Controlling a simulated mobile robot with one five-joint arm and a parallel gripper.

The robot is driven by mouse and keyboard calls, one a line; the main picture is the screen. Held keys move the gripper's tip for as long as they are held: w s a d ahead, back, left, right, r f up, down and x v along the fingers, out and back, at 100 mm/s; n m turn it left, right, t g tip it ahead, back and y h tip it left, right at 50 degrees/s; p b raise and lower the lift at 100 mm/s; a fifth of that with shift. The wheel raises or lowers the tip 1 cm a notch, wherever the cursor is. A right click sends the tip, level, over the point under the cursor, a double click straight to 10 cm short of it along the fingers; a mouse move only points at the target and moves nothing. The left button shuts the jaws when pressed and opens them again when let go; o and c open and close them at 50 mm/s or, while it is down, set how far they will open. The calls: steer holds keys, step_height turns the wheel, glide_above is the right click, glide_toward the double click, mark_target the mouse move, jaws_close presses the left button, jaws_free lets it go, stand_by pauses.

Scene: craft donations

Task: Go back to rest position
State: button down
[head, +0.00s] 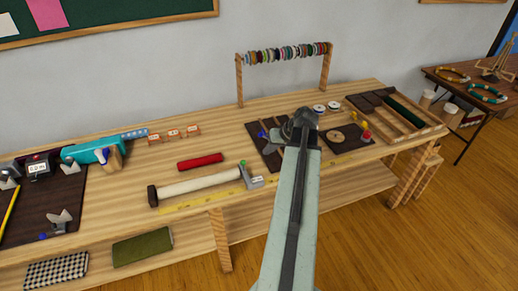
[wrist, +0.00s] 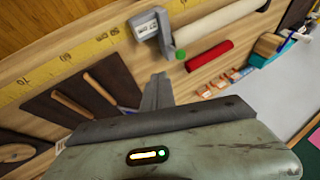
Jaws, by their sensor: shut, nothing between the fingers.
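My arm reaches over the wooden workbench (head: 120,207) in the head view, and my gripper (head: 303,122) is above its right half, in front of a dark mat with tools. In the wrist view the dark fingers of my gripper (wrist: 157,92) are together with nothing between them. They point toward a yellow measuring tape (wrist: 75,62) and a grey-headed tool with a display (wrist: 150,38). My arm hides part of the bench and mats behind it in the head view.
A cream roll (head: 195,186) and a red roll (head: 200,161) lie left of my arm. A spool rack (head: 239,80) stands at the back. A divided wooden tray (head: 440,127) is at the right. A side table (head: 460,92) stands farther right. Open floor (head: 390,245) lies in front.

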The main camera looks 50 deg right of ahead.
steer(key=p+v, duration=0.1)
steer(key=v, duration=0.2)
steer(key=shift+s+r, duration=0.15)
steer(key=shift+r, duration=0.05)
steer(key=shift+f, duration=0.1)
steer(key=w+a+n+g+y, duration=0.1)
steer(key=w+a+n, duration=0.1)
steer(key=w+a, duration=0.6)
steer(key=w+a+f+n+g+y, duration=0.15)
steer(key=w+a, duration=0.25)
steer(key=a, duration=0.8)
steer(key=w+a+n, duration=0.3)
steer(key=w+a, duration=0.4)
steer(key=a, duration=0.2)
steer(key=a+f+n+g, duration=0.1)
steer(key=a+n+g, duration=0.2)
steer(key=a, duration=1.5)
steer(key=s+h, duration=0.1)
steer(key=s+a+f+m+h, duration=0.1)
steer(key=s, duration=0.1)
steer(key=s+a+m+g+h, duration=0.1)
steer(key=s, duration=0.1)
steer(key=shift+s+a+f+m+h, duration=0.1)
steer(key=shift+a+f+m+h, duration=0.15)
steer(key=shift+h, duration=0.1)
steer(key=shift+d, duration=0.15)
